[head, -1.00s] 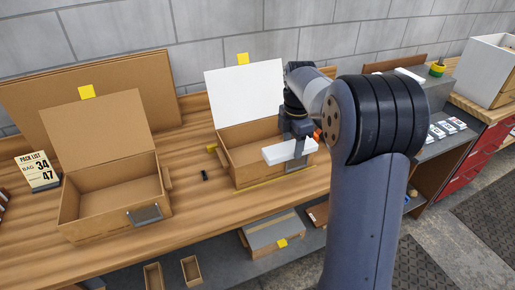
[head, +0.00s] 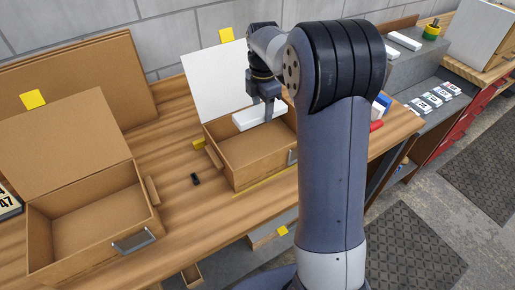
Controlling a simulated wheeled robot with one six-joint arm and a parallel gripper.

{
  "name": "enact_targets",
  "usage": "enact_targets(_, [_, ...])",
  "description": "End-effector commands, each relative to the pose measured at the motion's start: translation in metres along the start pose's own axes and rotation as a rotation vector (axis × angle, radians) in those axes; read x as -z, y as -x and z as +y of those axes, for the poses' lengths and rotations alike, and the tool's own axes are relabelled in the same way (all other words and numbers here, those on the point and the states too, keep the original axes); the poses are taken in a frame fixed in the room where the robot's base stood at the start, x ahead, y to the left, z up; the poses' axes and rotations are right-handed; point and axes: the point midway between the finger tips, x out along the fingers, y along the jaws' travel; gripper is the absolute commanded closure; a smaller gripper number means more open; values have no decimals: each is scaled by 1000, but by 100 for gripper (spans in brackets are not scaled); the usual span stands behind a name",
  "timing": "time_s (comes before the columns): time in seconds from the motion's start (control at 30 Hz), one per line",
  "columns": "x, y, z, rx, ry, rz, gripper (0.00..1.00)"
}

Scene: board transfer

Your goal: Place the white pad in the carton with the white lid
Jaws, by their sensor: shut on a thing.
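The white pad (head: 249,118) is a flat white block held in my gripper (head: 267,117). My gripper is shut on it, pointing down, above the back part of the carton with the white lid (head: 251,173). That carton's white lid (head: 214,84) stands open behind it, and the visible part of its inside looks empty. The pad hides part of the carton's back edge, and my arm hides its right side. Whether the pad touches the carton I cannot tell.
An open carton with a brown lid (head: 92,218) stands at the left. A small black item (head: 195,179) and a yellow block (head: 199,144) lie between the cartons. Another white pad (head: 404,41) lies on the grey shelf at the right.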

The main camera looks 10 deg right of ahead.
Motion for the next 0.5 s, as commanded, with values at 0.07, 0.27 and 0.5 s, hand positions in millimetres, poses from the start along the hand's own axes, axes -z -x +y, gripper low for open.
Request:
enact_targets(0.07, [0, -16, 0, 0, 0, 0, 73])
enact_targets(0.27, [0, -40, 0, 1, 0, 0, 73])
enact_targets(0.5, [0, -70, -1, 4, 0, 1, 73])
